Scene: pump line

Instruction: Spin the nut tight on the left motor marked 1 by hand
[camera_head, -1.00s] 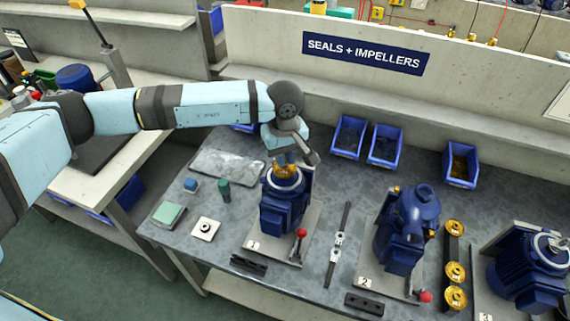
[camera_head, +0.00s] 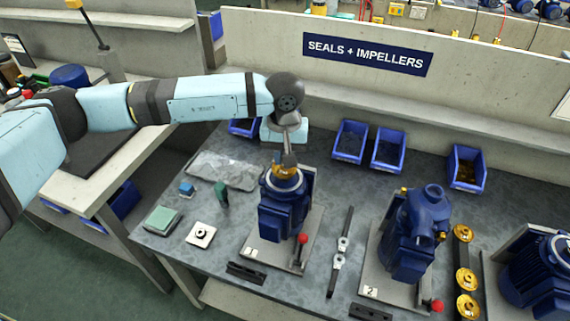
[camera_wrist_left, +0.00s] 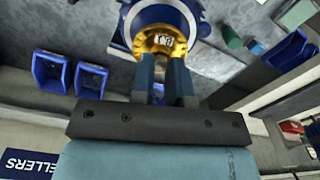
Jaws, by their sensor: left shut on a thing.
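The left motor marked 1 (camera_head: 283,215) is dark blue and stands upright on its grey base plate, with the brass impeller (camera_head: 277,172) on top. My left gripper (camera_head: 287,162) comes down from above onto the centre of that impeller. In the left wrist view the brass impeller (camera_wrist_left: 148,43) sits in the blue housing, with the small silvery nut (camera_wrist_left: 166,41) at its middle. The gripper's fingers (camera_wrist_left: 165,68) are close together and shut on the nut; their tips partly hide the contact. My right gripper is not in view.
Motor 2 (camera_head: 412,240) stands to the right, beside several brass impellers (camera_head: 466,279). A dark wrench-like tool (camera_head: 340,250) lies between the motors. A red-knobbed lever (camera_head: 302,239) rises at motor 1's plate. Blue bins (camera_head: 350,141) line the back. A green block (camera_head: 221,194) is at left.

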